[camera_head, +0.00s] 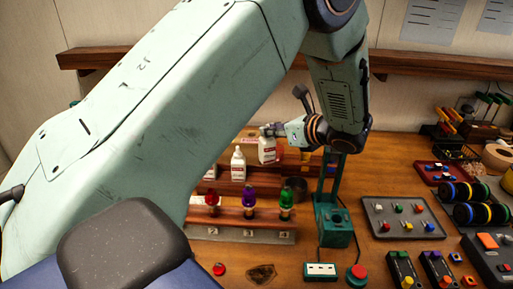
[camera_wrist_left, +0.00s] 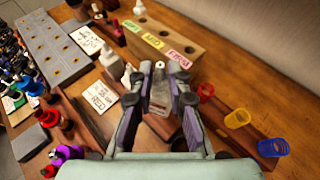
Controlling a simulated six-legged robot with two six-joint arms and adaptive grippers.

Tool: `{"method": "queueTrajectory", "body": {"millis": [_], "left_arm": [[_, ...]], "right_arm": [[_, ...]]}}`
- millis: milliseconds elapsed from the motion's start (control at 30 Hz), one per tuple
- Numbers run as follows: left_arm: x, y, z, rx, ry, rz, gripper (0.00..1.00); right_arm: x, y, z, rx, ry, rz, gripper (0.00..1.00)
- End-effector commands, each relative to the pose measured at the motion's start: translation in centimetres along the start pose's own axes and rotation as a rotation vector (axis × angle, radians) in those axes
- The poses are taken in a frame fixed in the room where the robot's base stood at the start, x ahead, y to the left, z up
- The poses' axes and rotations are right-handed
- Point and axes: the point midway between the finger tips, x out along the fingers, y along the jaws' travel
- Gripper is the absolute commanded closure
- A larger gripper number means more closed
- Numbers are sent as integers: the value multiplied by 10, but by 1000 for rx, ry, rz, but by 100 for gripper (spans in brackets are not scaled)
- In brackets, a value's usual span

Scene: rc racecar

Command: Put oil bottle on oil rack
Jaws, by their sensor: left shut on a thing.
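My left gripper (camera_head: 272,131) is shut on a white bottle (camera_head: 267,151) with a label, the oil bottle, held upright near the wooden shelving. In the left wrist view the bottle (camera_wrist_left: 159,96) sits between the two finger pads. A second white bottle (camera_head: 238,166) with a red mark stands just left of it in the head view. A wooden rack (camera_wrist_left: 188,51) with holes and green, yellow and pink labels lies beyond the fingers in the wrist view. I cannot tell for sure whether it is the oil rack. My right gripper is not in view.
Red, purple and green bottles (camera_head: 249,199) stand on a numbered wooden stand in front. A green press-like fixture (camera_head: 333,227) is right of it. Coloured cups (camera_wrist_left: 237,119) sit right of the fingers in the wrist view.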

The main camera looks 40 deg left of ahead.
Motion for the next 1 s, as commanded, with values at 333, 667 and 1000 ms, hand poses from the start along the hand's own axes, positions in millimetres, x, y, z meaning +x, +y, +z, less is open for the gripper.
{"method": "queueTrajectory", "body": {"millis": [333, 667, 1000], "left_arm": [[14, 0, -34, 0, -1, 0, 100], [27, 0, -61, -4, -2, 2, 100], [28, 0, -63, -3, -1, 2, 76]], "right_arm": [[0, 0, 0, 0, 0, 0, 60], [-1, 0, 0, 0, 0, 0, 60], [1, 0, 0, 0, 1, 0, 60]]}}
